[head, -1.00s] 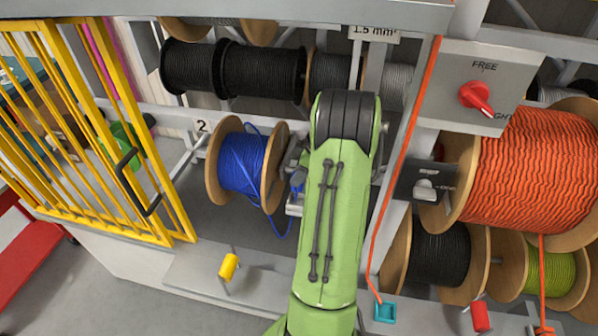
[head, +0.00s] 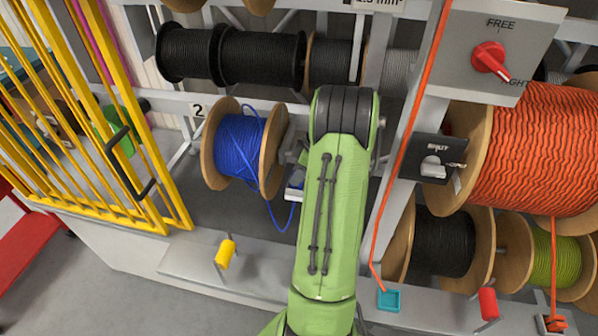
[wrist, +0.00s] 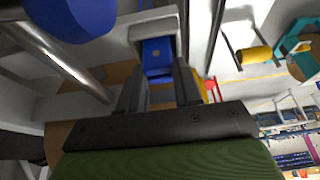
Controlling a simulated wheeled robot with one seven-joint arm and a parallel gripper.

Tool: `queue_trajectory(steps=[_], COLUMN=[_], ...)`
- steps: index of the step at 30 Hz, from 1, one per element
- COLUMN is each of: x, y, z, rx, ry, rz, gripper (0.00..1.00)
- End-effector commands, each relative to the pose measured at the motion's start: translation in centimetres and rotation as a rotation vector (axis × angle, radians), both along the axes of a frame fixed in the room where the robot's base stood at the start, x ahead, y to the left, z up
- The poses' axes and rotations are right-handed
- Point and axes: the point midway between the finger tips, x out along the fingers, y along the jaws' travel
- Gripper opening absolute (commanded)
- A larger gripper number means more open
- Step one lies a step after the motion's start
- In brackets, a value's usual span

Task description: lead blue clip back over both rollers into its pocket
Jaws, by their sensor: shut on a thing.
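The blue clip (wrist: 157,50) is between the fingers of my gripper (wrist: 157,82), which is shut on it. In the wrist view a pale grey U-shaped holder (wrist: 140,32) surrounds the clip's far end; I cannot tell whether the clip is seated in it. In the head view the holder (head: 294,194) shows beside my arm, which hides most of the gripper. Blue cable hangs in a slack loop (head: 277,222) from the blue reel (head: 238,148). A yellow roller (head: 226,254) and a red roller (head: 487,304) stand on the front ledge; no blue cable visibly crosses them.
A yellow barred gate (head: 130,165) stands at the left. An orange cable (head: 386,200) runs down to a teal clip (head: 388,300) on the ledge. A FREE switch panel (head: 495,50) and a large orange reel (head: 540,150) are at the right.

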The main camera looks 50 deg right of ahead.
Motion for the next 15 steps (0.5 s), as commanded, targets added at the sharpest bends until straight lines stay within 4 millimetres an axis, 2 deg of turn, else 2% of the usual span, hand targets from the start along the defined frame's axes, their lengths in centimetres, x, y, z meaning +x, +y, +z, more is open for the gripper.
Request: queue_trajectory(steps=[2,3,7,8,15], x=[0.01,0.00,0.01,0.00,-0.02], y=[0.00,0.00,0.00,0.00,-0.01], z=[0.09,0.10,0.11,0.11,0.12], rx=[0.000,0.000,0.000,0.000,0.000], ry=[0.000,0.000,0.000,0.000,0.000], rz=[0.000,0.000,0.000,0.000,0.000], gripper=[0.02,0.39,0.59,0.63,0.63])
